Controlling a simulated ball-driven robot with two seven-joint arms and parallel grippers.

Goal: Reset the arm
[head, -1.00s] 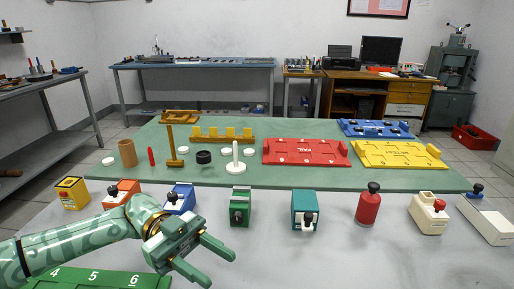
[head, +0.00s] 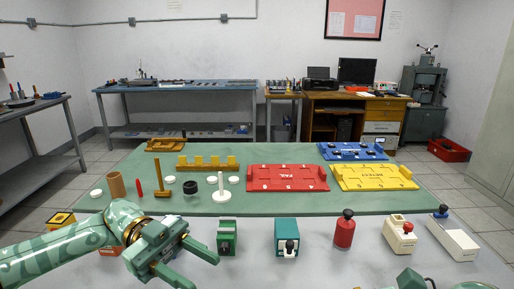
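My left arm comes in from the left at the bottom of the head view, green with a pale pattern. Its gripper (head: 203,268) is open, with its two fingers spread apart and nothing between them. At the bottom right edge a small green piece shows, which may be part of my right arm. The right gripper itself is not visible.
A teal block (head: 286,238), red bottle-like piece (head: 344,231), cream block (head: 399,235) and white block (head: 452,239) stand along the grey table. Behind, the green mat (head: 290,202) holds a red FAIL tray (head: 287,171), a yellow tray (head: 374,184) and a blue tray (head: 352,144).

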